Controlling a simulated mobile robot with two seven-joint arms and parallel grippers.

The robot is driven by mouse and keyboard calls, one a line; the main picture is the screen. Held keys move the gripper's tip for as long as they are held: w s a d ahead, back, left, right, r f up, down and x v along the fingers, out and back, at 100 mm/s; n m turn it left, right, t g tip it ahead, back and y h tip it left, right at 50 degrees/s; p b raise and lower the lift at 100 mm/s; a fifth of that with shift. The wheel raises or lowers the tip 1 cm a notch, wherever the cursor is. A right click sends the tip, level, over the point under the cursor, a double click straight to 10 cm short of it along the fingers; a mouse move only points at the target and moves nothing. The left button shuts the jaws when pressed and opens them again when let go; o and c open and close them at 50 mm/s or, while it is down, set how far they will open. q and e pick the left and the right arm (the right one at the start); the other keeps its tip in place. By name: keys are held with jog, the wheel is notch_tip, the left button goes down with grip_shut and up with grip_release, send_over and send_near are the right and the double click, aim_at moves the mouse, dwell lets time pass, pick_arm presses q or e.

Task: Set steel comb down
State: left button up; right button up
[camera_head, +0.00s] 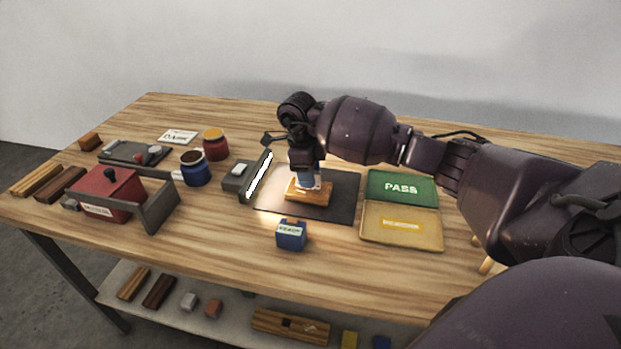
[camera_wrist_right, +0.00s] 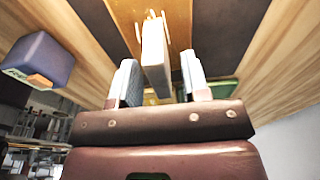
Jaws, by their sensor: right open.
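My right gripper (camera_head: 308,180) points down over a wooden block (camera_head: 309,196) on a dark mat (camera_head: 345,205). In the right wrist view its two pale fingers (camera_wrist_right: 161,78) stand apart. A narrow grey piece, seemingly the steel comb (camera_wrist_right: 155,50), lies between them, with gaps to both fingers. It appears to rest on or over the yellowish-brown wooden block (camera_wrist_right: 178,18); contact below is hidden. In the head view the gripper hides most of the comb. My left gripper is not in view.
A green PASS tray (camera_head: 402,200) and a yellow tray (camera_head: 380,238) lie right of the mat. A blue labelled block (camera_head: 291,236) sits in front. A lit lamp bar (camera_head: 259,175) stands left. A red box (camera_head: 108,188) and jars (camera_head: 196,172) are farther left.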

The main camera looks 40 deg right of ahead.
jog(key=r, duration=0.7)
jog(key=w+a+r, duration=0.1)
jog(key=r, duration=0.2)
jog(key=shift+r+p, duration=0.15)
jog(key=shift+p, duration=0.15)
